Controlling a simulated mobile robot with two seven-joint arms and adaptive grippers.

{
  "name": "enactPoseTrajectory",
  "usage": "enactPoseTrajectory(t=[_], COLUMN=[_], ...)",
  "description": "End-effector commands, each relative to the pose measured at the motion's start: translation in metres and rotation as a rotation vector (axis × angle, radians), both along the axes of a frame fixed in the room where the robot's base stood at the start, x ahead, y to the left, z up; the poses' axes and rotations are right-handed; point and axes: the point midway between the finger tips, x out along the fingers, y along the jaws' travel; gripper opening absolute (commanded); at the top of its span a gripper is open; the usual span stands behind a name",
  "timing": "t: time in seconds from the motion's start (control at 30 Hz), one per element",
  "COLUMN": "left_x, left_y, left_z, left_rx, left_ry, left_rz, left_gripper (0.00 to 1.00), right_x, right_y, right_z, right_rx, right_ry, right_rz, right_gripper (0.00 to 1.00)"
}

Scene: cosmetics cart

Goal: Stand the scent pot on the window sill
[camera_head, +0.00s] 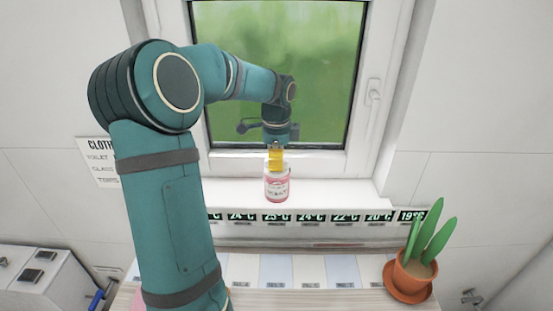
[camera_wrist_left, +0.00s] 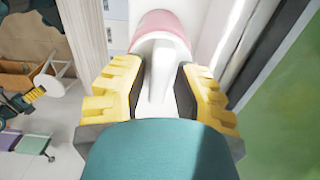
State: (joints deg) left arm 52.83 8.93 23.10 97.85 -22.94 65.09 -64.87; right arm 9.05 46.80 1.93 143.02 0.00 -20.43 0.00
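The scent pot (camera_head: 277,188) is a small pink and white jar with a label, upright at the window sill (camera_head: 335,190) in the head view. My left gripper (camera_head: 276,160) comes down on it from above, its yellow fingers at the pot's white top. In the left wrist view, the fingers (camera_wrist_left: 160,88) lie on both sides of the pot's white upper part and seem to touch it. The pink part of the pot (camera_wrist_left: 163,24) shows beyond the fingertips. Whether the pot's base touches the sill is hard to tell. My right gripper is not in view.
A window with a handle (camera_head: 373,92) stands behind the sill. A row of temperature labels (camera_head: 311,217) runs below the sill's front edge. A potted plant (camera_head: 411,275) stands at the front right. The sill is clear on both sides of the pot.

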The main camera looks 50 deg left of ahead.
Motion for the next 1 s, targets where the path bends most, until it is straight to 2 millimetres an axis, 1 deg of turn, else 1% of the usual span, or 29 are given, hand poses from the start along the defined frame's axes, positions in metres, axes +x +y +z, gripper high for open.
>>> enactPoseTrajectory(t=[0.33,0.47,0.57,0.8,0.9,1.0], left_x=[0.000,0.001,0.001,0.001,0.001,0.000], left_y=[0.000,0.000,0.000,0.000,0.000,0.000], left_z=[0.002,0.013,0.029,0.080,0.097,0.110], left_rx=[0.000,0.002,0.003,0.002,0.002,0.001], left_ry=[0.000,-0.002,-0.004,-0.004,-0.003,-0.001], left_rz=[0.000,0.000,0.000,0.000,-0.001,0.000], left_gripper=[0.34,0.34,0.34,0.34,0.34,0.34], right_x=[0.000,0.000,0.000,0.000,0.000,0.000], right_y=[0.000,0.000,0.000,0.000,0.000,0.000], right_z=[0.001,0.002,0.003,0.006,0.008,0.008], right_rx=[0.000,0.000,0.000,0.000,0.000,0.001], right_ry=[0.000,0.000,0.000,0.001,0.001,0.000], right_rz=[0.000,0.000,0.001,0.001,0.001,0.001], right_gripper=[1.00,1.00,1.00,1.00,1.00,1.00])
